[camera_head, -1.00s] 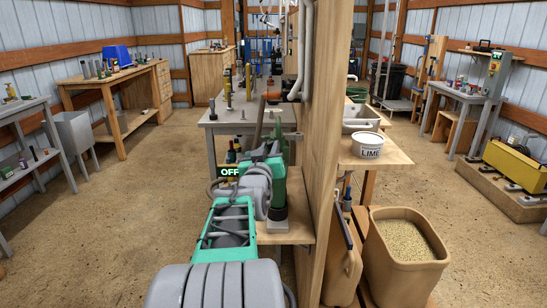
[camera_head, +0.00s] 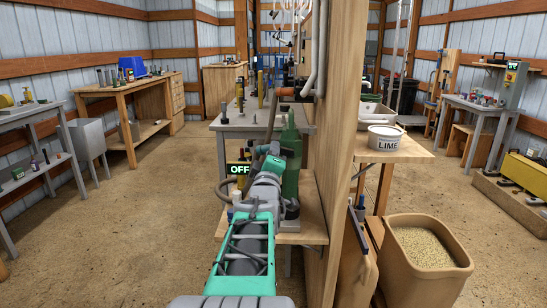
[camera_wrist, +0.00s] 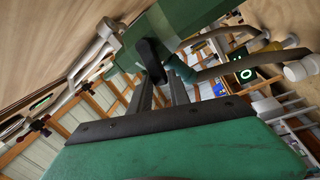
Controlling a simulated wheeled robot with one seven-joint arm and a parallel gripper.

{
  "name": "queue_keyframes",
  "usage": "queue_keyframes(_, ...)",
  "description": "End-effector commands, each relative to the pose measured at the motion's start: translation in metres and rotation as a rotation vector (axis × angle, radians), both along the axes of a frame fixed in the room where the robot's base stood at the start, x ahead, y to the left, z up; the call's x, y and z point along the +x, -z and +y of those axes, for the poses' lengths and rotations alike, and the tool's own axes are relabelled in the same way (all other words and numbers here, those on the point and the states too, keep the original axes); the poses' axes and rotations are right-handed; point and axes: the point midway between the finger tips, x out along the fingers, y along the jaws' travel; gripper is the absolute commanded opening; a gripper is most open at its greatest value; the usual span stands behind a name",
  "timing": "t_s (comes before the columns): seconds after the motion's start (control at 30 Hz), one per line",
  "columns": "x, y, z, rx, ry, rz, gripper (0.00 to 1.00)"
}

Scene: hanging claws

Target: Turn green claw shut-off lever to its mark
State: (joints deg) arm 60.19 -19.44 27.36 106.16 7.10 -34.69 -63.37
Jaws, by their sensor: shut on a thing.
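A dark green upright body (camera_head: 290,165) stands at the end of a wooden shelf beside the wooden partition; I take it for the green claw's unit. In the wrist view it (camera_wrist: 190,20) crosses the top of the picture, tilted. A short black lever (camera_wrist: 151,58) stands out from it. My gripper (camera_wrist: 160,80) is shut on this lever, with its two grey fingers reaching up to it. In the head view my arm hides most of the lever and fingertips. A black sign (camera_head: 238,168) with green letters reading OFF is left of the unit. I cannot make out the lever's mark.
The wooden partition (camera_head: 335,130) rises close on the right. Pipes and a hose hang near the unit. A white LIME tub (camera_head: 384,138) stands on a shelf beyond the partition, above a tan grain bin (camera_head: 425,245). The floor on the left is open.

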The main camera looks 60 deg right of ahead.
Motion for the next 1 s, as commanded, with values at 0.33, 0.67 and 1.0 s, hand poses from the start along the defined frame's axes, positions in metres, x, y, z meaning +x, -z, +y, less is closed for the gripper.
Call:
queue_keyframes(0.33, -0.0001, 0.0136, -0.0002, -0.08, 0.001, 0.165, 0.0)
queue_keyframes(0.67, -0.0003, 0.0147, -0.0004, -0.099, 0.001, 0.209, 0.0)
queue_keyframes(1.0, -0.0004, 0.0147, -0.0006, -0.098, 0.002, 0.208, 0.27)
